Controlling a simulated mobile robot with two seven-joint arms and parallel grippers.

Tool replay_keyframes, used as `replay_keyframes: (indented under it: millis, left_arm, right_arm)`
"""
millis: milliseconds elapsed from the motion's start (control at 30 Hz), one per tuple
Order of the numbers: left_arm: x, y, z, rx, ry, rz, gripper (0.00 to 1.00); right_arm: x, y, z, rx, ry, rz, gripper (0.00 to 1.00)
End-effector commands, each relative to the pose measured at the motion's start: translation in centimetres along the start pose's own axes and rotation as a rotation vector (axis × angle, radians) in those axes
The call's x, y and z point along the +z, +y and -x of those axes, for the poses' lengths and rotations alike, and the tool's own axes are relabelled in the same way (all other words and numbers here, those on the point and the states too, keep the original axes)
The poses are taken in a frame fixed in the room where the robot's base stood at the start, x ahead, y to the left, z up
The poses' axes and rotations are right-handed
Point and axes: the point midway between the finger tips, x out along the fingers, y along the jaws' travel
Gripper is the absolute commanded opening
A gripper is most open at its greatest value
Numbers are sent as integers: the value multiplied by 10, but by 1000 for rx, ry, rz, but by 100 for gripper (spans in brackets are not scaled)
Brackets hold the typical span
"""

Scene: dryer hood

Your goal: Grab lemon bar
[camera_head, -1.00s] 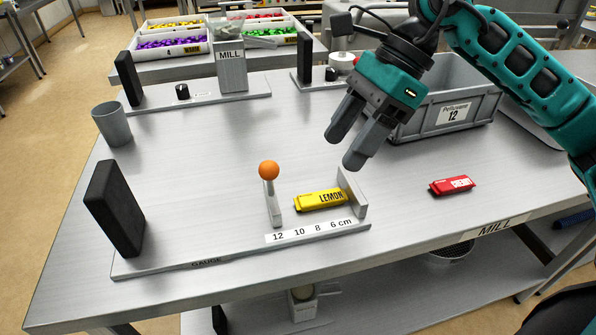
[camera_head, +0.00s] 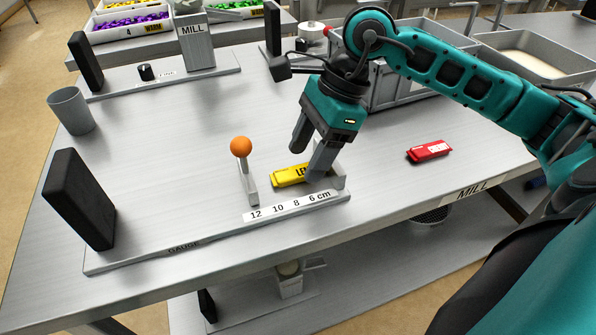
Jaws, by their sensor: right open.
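The yellow lemon bar (camera_head: 288,176) lies on the gauge (camera_head: 180,243), between the upright with the orange ball (camera_head: 241,147) and the grey end stop (camera_head: 339,180). My right gripper (camera_head: 306,160) is open, with its fingers pointing down over the right part of the bar. One finger hides part of the lettering. I cannot tell whether the fingers touch the bar. My left gripper is not in view.
A red bar (camera_head: 429,151) lies on the table to the right. A black block (camera_head: 78,199) stands at the gauge's left end. A grey cup (camera_head: 71,111) and the mill (camera_head: 193,42) are behind. A grey crate (camera_head: 395,88) stands behind my right arm.

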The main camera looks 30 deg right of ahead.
Motion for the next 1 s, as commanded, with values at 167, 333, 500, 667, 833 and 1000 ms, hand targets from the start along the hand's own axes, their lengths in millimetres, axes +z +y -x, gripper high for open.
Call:
replay_keyframes:
  millis: [167,333,500,667,833,1000]
  left_arm:
    - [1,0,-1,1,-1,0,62]
    - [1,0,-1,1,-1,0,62]
    - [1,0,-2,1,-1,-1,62]
    - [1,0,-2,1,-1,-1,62]
    - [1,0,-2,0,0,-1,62]
    - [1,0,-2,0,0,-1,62]
  right_arm:
    - [1,0,-18,0,-2,0,62]
    - [1,0,-19,-1,-1,0,62]
    - [1,0,-19,-1,-1,0,52]
    - [0,0,-18,-1,-1,0,37]
    - [0,0,-18,-1,-1,-1,21]
    - [0,0,-18,-1,-1,0,4]
